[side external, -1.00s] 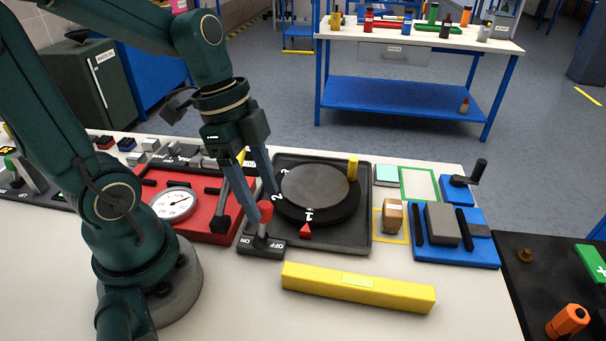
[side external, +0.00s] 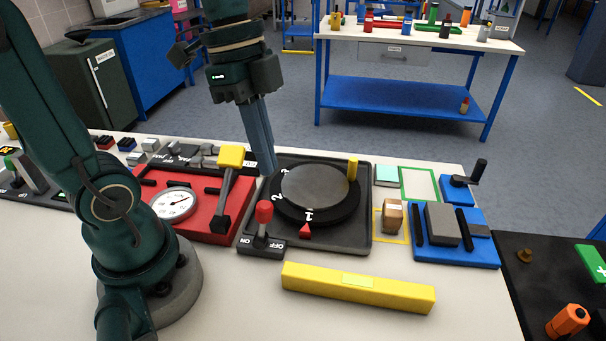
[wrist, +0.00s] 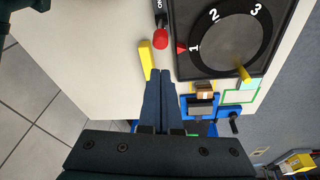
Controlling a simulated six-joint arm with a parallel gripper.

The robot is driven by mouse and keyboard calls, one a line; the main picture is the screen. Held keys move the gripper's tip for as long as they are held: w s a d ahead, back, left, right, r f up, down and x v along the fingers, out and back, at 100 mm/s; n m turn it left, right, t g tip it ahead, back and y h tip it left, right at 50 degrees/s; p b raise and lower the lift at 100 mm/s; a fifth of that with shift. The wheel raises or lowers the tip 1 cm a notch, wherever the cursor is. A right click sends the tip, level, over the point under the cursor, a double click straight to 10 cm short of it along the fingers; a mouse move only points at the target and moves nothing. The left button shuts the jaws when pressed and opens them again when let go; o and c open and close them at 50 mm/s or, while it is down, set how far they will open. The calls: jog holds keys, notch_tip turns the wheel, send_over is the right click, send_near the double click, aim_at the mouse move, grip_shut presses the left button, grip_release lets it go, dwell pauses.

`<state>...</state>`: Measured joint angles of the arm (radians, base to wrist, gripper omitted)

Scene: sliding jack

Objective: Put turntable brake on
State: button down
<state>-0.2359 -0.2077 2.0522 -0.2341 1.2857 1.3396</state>
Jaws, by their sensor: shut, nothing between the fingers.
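The brake lever has a red knob (side external: 264,211) on a short stem. It stands on a dark base (side external: 262,245) marked ON at left and OFF at right in the side view. The knob also shows in the wrist view (wrist: 160,39), covering part of the base; I cannot tell firmly which mark it leans toward. The dark turntable (side external: 315,195) has a yellow peg and the 1 by the red pointer. My gripper (side external: 270,172) is shut and empty, above and behind the lever, apart from it, near the turntable's left edge in the side view.
A red panel with a dial (side external: 173,204) and a yellow-topped lever (side external: 231,157) stands left of the turntable. A yellow bar (side external: 357,288) lies in front. A wooden block (side external: 392,216) and a blue fixture (side external: 455,240) are at right.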

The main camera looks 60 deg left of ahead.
aim_at(264, 224)
jog(key=shift+d+f+m+g, duration=0.15)
jog(key=shift+d+f+m, duration=0.2)
jog(key=shift+f, duration=1.05)
jog(key=shift+d+f+m+g, duration=0.1)
jog(key=shift+d+f+m, duration=0.25)
jog(key=shift+f, duration=1.05)
jog(key=shift+d+f+m+g, duration=0.2)
jog(key=shift+f+m, duration=0.2)
jog(key=shift+f, duration=1)
